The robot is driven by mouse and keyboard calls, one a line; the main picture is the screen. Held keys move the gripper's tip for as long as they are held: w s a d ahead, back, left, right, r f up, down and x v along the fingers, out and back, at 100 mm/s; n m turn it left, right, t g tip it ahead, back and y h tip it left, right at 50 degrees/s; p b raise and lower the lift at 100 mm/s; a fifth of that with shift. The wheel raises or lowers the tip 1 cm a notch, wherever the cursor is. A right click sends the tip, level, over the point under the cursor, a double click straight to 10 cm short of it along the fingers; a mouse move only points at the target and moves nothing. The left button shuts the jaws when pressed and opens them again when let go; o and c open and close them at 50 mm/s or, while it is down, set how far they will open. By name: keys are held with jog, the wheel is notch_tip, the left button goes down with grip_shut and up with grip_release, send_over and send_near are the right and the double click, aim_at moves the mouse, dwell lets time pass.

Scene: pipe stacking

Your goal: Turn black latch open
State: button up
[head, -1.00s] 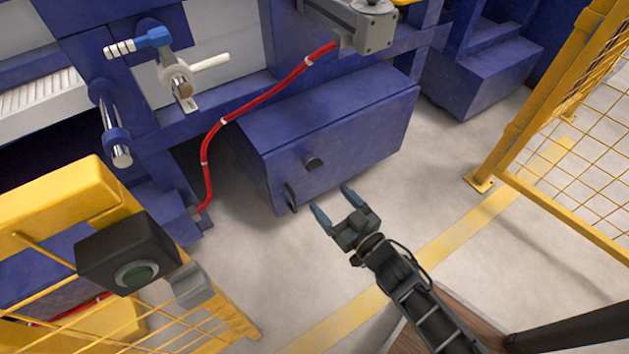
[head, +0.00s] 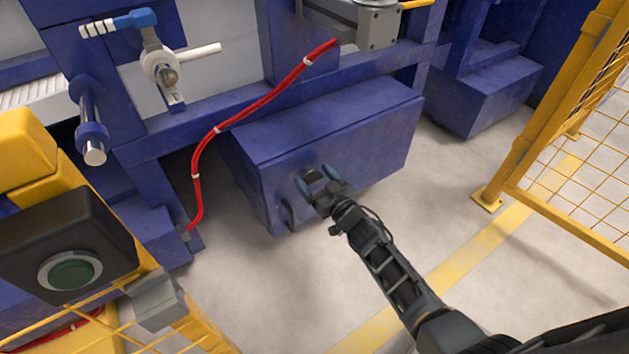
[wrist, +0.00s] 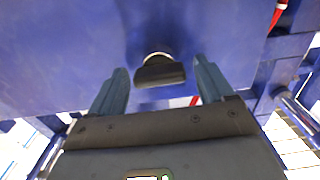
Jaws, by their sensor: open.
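The black latch (wrist: 160,72) is a short dark knob on the front of the blue box (head: 345,115). In the wrist view it sits between and just beyond my two blue-grey fingertips, with a gap on each side. My gripper (head: 317,181) is open and empty, right at the front of the box; it also shows in the wrist view (wrist: 157,82). In the head view the fingers mostly hide the latch. A curved black handle (head: 288,213) is on the box front, to the lower left of my gripper.
A red hose (head: 215,135) runs down left of the box. A black button box with a green button (head: 74,275) is on the yellow guard at the lower left. A yellow mesh fence (head: 560,130) stands at the right. Floor in front of the box is clear.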

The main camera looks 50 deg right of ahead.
jog(key=shift+w, duration=0.25)
jog(key=c, duration=1)
jog(key=shift+o, duration=0.2)
